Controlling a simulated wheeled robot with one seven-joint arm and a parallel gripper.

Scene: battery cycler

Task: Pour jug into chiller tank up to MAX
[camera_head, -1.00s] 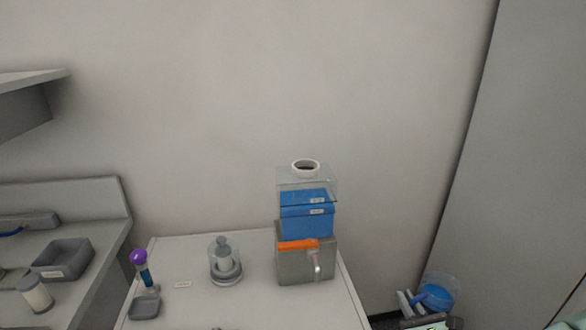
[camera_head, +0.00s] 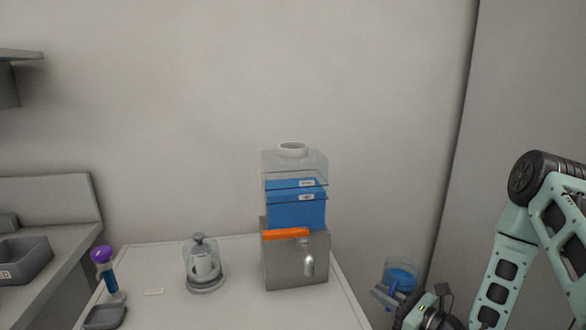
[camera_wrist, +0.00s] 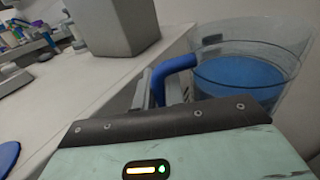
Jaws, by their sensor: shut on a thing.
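The chiller tank (camera_head: 296,210) is a clear box holding blue liquid, with a white ring opening (camera_head: 293,149) on top. It sits on a grey unit with an orange strip. Two small labels on its front are too small to read, and the blue reaches about their height. The jug (camera_head: 402,277) is clear, with blue liquid, and is upright right of the table. In the wrist view the jug (camera_wrist: 290,85) fills the upper right. My gripper (camera_wrist: 163,88) is shut on its blue handle (camera_wrist: 180,65). In the head view my gripper (camera_head: 384,297) is partly hidden.
A glass-covered grey item (camera_head: 204,265), a purple-topped blue tube (camera_head: 105,270) and a small grey tray (camera_head: 104,316) stand on the white table (camera_head: 235,308). A grey bench with a bin (camera_head: 25,260) is at left. A wall panel rises at right.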

